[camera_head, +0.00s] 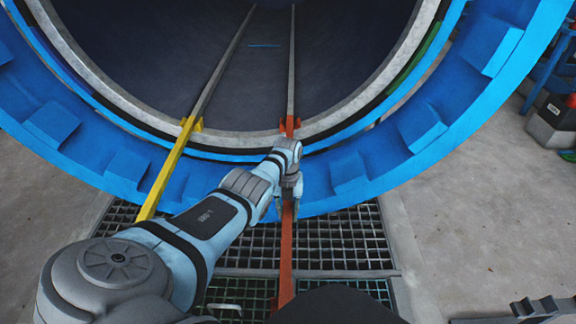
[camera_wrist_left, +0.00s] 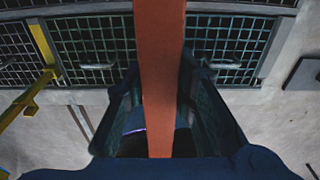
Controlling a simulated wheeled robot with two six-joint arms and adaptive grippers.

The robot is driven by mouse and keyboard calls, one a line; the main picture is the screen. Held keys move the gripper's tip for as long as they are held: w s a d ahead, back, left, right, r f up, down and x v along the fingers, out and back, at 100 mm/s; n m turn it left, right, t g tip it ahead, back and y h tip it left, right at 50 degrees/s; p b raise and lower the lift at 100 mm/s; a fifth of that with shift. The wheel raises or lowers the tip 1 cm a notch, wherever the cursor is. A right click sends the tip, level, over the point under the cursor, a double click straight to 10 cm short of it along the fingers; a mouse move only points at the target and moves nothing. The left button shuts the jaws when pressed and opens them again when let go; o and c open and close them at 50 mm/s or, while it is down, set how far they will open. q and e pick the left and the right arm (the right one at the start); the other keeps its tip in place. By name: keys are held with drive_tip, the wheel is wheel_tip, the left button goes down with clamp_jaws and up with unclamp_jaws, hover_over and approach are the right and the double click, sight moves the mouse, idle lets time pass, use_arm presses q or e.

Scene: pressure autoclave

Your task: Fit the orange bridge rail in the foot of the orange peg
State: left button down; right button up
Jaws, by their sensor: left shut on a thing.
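The orange bridge rail (camera_head: 287,245) runs lengthwise over the floor grating toward the autoclave mouth. My left gripper (camera_head: 288,196) is shut on it, and in the left wrist view the rail (camera_wrist_left: 160,85) passes between the two fingers. The orange peg (camera_head: 290,127) stands at the lip of the autoclave, at the near end of the right inner track. My left wrist covers the stretch between gripper and peg, so I cannot tell whether the rail's far end sits in the peg's foot. My right gripper is not in view.
A yellow rail (camera_head: 167,170) on the left reaches a yellow fitting (camera_head: 191,125) at the lip. The blue autoclave ring (camera_head: 375,165) with its blocks curves around the mouth. Metal grating (camera_head: 345,240) lies below. Concrete floor (camera_head: 470,215) at the right is mostly clear.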

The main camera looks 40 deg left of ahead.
use_arm(q)
drive_tip(key=shift+f+b, duration=0.3)
drive_tip(key=shift+f, duration=0.05)
drive_tip(key=c, duration=1.2)
unclamp_jaws()
drive_tip(key=shift+c, duration=0.2)
wheel_tip(320, 180, up, 12)
drive_tip(key=shift+w+a, duration=0.35)
drive_tip(key=shift+w, duration=0.1)
